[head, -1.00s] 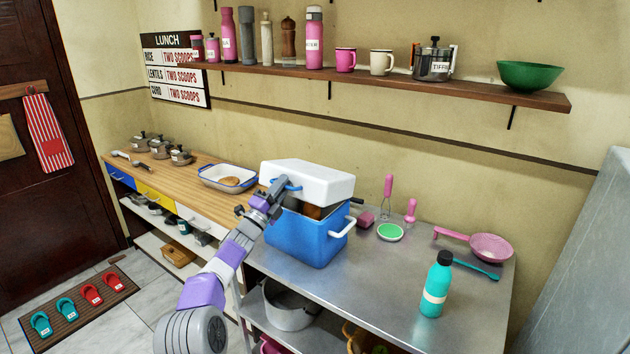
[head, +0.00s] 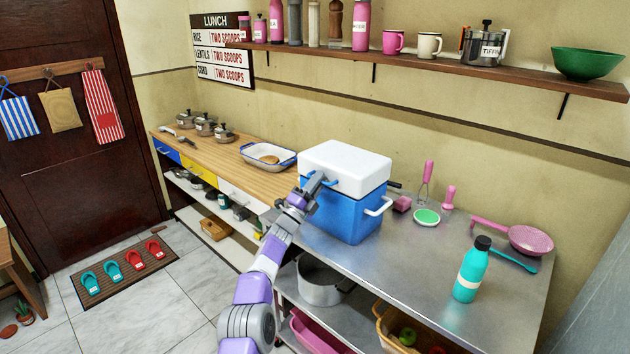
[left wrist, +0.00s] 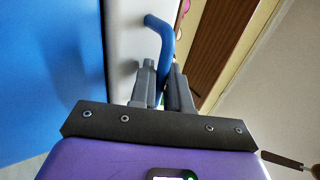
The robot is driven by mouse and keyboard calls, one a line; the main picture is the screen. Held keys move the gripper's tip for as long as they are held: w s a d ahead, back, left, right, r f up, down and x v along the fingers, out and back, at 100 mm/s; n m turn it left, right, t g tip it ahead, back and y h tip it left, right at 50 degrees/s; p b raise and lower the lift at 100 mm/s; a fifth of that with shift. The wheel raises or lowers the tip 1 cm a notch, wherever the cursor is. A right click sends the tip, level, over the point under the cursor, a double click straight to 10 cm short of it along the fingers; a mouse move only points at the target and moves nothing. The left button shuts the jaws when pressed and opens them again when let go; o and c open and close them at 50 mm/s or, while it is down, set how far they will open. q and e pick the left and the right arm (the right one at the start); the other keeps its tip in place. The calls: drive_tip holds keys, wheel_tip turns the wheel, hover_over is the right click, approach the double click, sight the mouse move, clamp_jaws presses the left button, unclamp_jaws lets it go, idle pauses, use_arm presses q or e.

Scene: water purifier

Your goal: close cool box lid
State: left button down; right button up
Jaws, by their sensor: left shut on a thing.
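The cool box (head: 345,215) is blue and stands on the metal counter. Its white lid (head: 345,160) lies over the top and looks down on the box, with no clear gap visible. My left gripper (head: 312,186) is at the box's left side, shut on the blue lid handle (left wrist: 165,40). In the left wrist view the fingers (left wrist: 160,85) close around the lower part of that handle, beside the white lid side and the blue box wall. My arm hides part of the box's left side. My right gripper is not in view.
The metal counter (head: 410,270) carries a teal bottle (head: 472,270), a pink pan (head: 530,239) and a green-topped dish (head: 427,216) right of the box. A white tray (head: 268,157) sits on the wooden counter to the left. A shelf (head: 440,66) runs above.

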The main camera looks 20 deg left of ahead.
use_arm(q)
drive_tip(key=shift+d+f+h, duration=0.15)
drive_tip(key=shift+f+h, duration=0.1)
drive_tip(key=shift+h, duration=0.05)
idle(0.4)
drive_tip(key=c, duration=1.2)
unclamp_jaws()
drive_tip(key=shift+c, duration=0.2)
drive_tip(key=shift+s+a+f+b, duration=0.2)
drive_tip(key=shift+f+b, duration=0.1)
drive_tip(key=v, duration=0.6)
drive_tip(key=shift+s, duration=0.5)
